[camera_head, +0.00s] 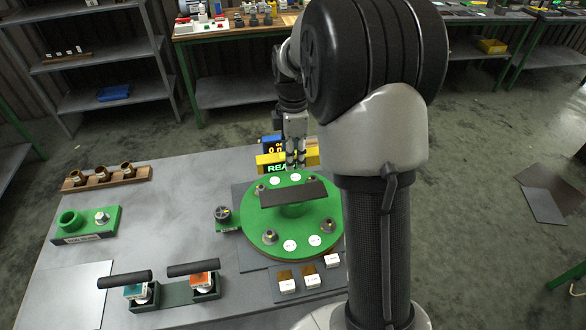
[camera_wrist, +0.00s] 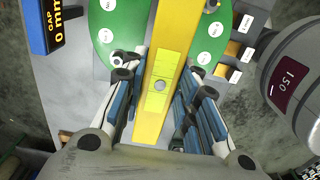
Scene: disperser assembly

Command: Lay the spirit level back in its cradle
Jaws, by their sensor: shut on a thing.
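The spirit level is a long yellow bar with a pale yellow-green vial panel (camera_wrist: 161,75). My gripper (camera_wrist: 160,88) is shut across it, fingers on both sides, in the wrist view. In the head view the level (camera_head: 311,156) shows behind the far rim of the green disc, under my gripper (camera_head: 295,163), partly hidden by the fingers. I cannot pick out its cradle with certainty in either view. The green disc (camera_head: 262,222) carries bolts, white round labels and a dark bar (camera_head: 293,194) across its middle.
A blue gap display (camera_wrist: 45,22) stands close to the level. Small labelled blocks (camera_head: 310,275) lie at the disc's near edge. Two black-handled tools (camera_head: 125,279) (camera_head: 193,268) rest in a green holder. A brown rack (camera_head: 108,179) and green block (camera_head: 87,226) stand left.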

